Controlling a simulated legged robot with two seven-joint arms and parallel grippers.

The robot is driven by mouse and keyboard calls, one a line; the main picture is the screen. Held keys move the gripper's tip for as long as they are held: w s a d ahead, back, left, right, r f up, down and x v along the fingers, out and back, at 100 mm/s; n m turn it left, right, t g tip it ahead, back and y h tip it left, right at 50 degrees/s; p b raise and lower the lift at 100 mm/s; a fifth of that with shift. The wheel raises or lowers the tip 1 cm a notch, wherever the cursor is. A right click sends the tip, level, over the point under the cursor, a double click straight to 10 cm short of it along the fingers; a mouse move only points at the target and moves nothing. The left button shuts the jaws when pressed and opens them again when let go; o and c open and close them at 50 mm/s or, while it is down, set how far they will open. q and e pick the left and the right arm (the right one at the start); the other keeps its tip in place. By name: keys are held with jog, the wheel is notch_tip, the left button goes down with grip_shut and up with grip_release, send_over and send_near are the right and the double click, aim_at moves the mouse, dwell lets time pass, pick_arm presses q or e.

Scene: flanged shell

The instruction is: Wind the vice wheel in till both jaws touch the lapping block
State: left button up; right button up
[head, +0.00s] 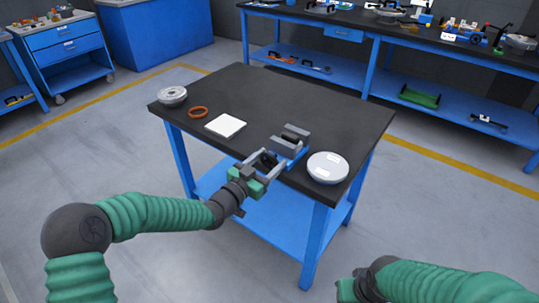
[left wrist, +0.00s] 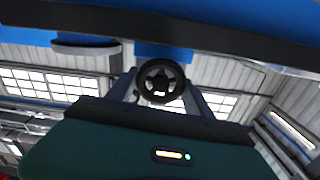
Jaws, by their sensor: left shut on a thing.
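The vice (head: 284,149), with grey jaws and a blue base, stands at the table's front edge in the head view. Something dark, perhaps the lapping block, shows between its jaws; I cannot tell whether either jaw touches it. My left gripper (head: 264,163) reaches the near side of the vice. In the left wrist view, the black spoked vice wheel (left wrist: 160,81) sits between its two fingers, which are shut on it. The wheel is hidden by the gripper in the head view. My right arm is low at the right; its fingertips are not visible.
On the dark table (head: 255,95) lie a grey flanged shell (head: 173,95), an orange ring (head: 198,112) and a white square pad (head: 225,126). The table's back middle is clear.

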pick_arm(q)
jog(key=n+p, duration=0.3)
jog(key=n, duration=0.1)
jog(key=shift+a+n, duration=0.1)
jog(key=shift+n, duration=0.2)
jog(key=n, duration=0.1)
jog(key=n+p, duration=0.2)
jog(key=n, duration=0.1)
jog(key=shift+f, duration=0.25)
jog(key=shift+n, duration=0.3)
jog(key=shift+a, duration=0.1)
jog(key=o, duration=1.4)
jog(key=shift+w, duration=0.1)
jog(key=shift+c, duration=0.2)
jog(key=shift+a+r, duration=0.1)
jog(key=shift+r, duration=0.05)
